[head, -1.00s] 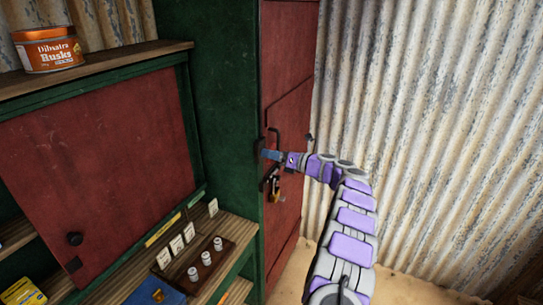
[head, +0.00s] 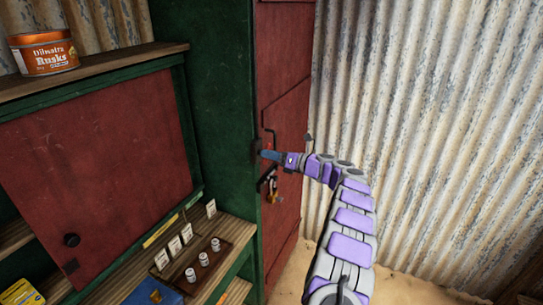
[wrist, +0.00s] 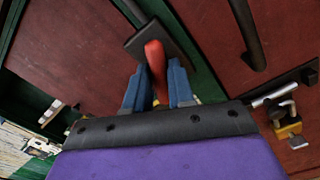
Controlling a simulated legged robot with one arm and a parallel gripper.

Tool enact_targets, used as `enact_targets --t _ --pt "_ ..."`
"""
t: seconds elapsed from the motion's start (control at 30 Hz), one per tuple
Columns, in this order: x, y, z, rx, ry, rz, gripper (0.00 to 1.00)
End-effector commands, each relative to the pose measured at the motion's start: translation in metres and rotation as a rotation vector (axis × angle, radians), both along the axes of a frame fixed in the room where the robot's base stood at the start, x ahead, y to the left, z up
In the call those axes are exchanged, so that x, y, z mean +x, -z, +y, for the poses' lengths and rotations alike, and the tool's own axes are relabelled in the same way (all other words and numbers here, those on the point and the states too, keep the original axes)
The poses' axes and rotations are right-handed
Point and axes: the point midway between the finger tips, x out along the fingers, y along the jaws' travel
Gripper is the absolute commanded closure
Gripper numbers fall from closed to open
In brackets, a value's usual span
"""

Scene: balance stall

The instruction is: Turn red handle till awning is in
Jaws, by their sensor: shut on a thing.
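In the wrist view the red handle (wrist: 155,62) stands between the two blue fingers of my gripper (wrist: 159,84). The fingers are closed on it from both sides. A dark plate (wrist: 166,42) lies behind the handle, by the green cabinet edge. In the head view my gripper (head: 263,154) reaches the front edge of the tall cabinet, and the red handle cannot be made out there. No awning shows in either view.
The tall cabinet has a red door (head: 288,95) with a dark bar handle (wrist: 248,35) and a brass padlock (wrist: 288,124). At left are shelves with a rusks tin (head: 44,52) and a tray of small weights (head: 203,258). Corrugated metal wall (head: 430,130) stands at right.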

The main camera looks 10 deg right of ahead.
Motion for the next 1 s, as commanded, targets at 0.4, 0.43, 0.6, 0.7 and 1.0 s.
enact_targets --t 0.4,0.43,0.6,0.7,1.0 --pt "0.0008 0.0064 0.0 -0.156 0.001 -0.205 1.0" --pt "0.0009 0.0065 0.0 -0.173 0.001 -0.228 1.0" --pt "0.0009 0.0075 0.0 -0.269 0.001 -0.359 1.0" --pt "0.0008 0.0081 0.0 -0.325 -0.001 -0.435 1.0" --pt "0.0006 0.0083 -0.0002 -0.481 0.0 -0.653 1.0"
